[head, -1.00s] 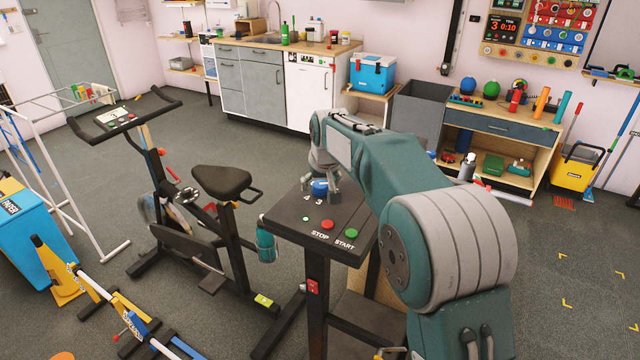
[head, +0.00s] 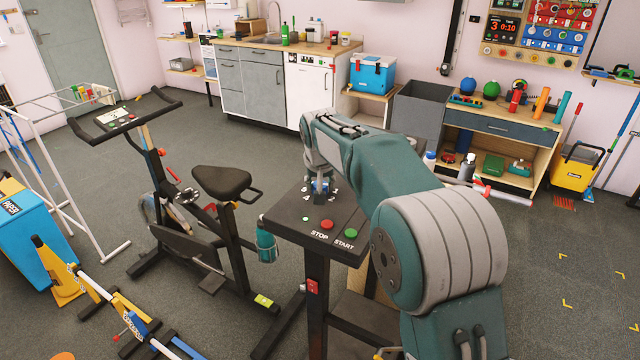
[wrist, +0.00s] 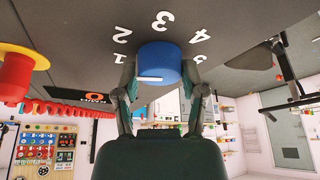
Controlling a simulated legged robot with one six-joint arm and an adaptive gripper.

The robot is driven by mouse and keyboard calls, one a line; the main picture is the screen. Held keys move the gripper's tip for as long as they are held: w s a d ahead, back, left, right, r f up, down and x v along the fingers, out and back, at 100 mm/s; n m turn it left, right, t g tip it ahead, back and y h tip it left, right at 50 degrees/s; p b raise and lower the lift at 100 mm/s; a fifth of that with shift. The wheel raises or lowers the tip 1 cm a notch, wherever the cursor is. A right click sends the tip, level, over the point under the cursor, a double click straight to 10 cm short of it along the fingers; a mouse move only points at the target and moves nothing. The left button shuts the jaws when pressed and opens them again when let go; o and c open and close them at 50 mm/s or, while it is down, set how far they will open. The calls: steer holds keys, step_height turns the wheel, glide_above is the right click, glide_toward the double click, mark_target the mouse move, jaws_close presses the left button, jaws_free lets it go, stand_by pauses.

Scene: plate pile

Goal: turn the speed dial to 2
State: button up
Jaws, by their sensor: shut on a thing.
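The blue speed dial (wrist: 158,60) sits on the dark console top (head: 285,214), with white digits 1, 2, 3 and 4 around it in the wrist view. A digit 2 (wrist: 122,35) lies to its upper left there. A white bar (wrist: 150,79) marks the dial's face, its end toward the left; which digit it lines up with is unclear. My gripper (wrist: 160,80) has one finger on each side of the dial and is shut on it. In the head view my gripper (head: 320,190) is over the dial, which is mostly hidden.
A red STOP button (head: 327,225) and green START button (head: 351,233) sit on the console's near side. Open floor lies behind the console.

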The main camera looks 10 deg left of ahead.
steer(key=m+h, duration=0.1)
steer(key=m, duration=0.3)
steer(key=m+h, duration=0.1)
steer(key=m, duration=0.1)
steer(key=shift+a+f+m+g+h, duration=0.15)
steer(key=shift+f+m+g+h, duration=0.15)
steer(key=shift+m, duration=0.1)
steer(key=shift+s, duration=0.1)
stand_by(0.3)
steer(key=o, duration=1.2)
steer(key=shift+c, duration=0.2)
steer(key=shift+a+r, duration=0.1)
steer(key=shift+a, duration=0.05)
steer(key=shift+r, duration=0.1)
steer(key=shift+r, duration=0.25)
steer(key=v, duration=1.1)
